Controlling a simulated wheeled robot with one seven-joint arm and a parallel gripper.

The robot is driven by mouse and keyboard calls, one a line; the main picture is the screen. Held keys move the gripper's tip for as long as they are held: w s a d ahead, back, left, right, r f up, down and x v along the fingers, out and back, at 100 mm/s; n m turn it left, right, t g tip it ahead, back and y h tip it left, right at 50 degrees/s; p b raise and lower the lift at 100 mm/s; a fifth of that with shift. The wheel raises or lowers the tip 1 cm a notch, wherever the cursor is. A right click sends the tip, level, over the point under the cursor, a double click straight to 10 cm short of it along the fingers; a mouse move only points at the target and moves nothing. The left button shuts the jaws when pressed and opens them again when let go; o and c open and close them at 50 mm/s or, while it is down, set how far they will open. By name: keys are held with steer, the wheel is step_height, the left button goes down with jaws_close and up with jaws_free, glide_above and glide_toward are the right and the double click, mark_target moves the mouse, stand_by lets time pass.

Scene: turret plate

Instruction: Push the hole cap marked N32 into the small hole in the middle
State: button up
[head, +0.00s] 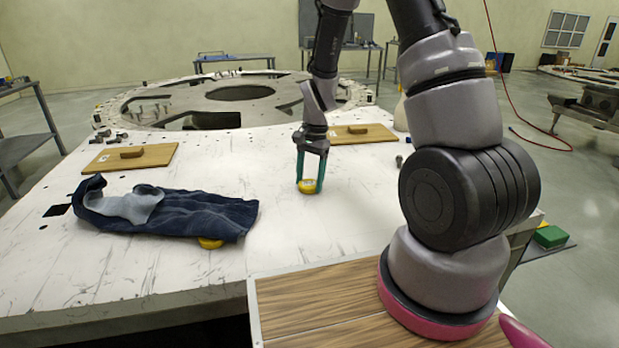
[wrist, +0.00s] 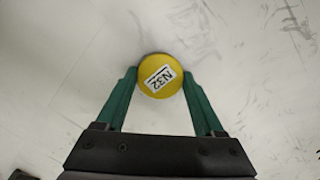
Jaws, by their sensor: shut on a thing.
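The yellow round hole cap marked N32 (wrist: 158,84) is between the green fingers of my gripper (wrist: 160,88), its label facing the wrist camera. In the head view my gripper (head: 309,184) points down and is shut on the cap (head: 307,187), at or just above the white plate (head: 330,235); I cannot tell whether it touches. The small middle hole cannot be made out in either view.
A dark blue cloth (head: 190,214) lies at the left with a yellow thing (head: 210,243) partly under it. Wooden boards with handles lie at left (head: 105,160) and behind my gripper (head: 372,135). A large ring structure (head: 165,97) stands behind. The plate's front middle is clear.

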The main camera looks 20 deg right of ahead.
steer(key=shift+f, duration=0.1)
steer(key=o, duration=1.4)
steer(key=shift+c, duration=0.2)
steer(key=s+d+r+n+t, duration=0.1)
steer(key=s+d+r+t, duration=0.15)
steer(key=r, duration=1.05)
steer(key=s+d+r+n+t, duration=0.1)
steer(key=s+r, duration=0.2)
steer(key=r, duration=0.9)
steer(key=s+d+r+n+t, duration=0.2)
steer(key=s+r+n+t, duration=0.1)
steer(key=s+r, duration=0.6)
steer(key=s+t, duration=0.1)
steer(key=s, duration=0.1)
steer(key=shift+s+r+n+t+y, duration=0.3)
steer(key=shift+s+n+t, duration=0.05)
steer(key=shift+s+n, duration=0.05)
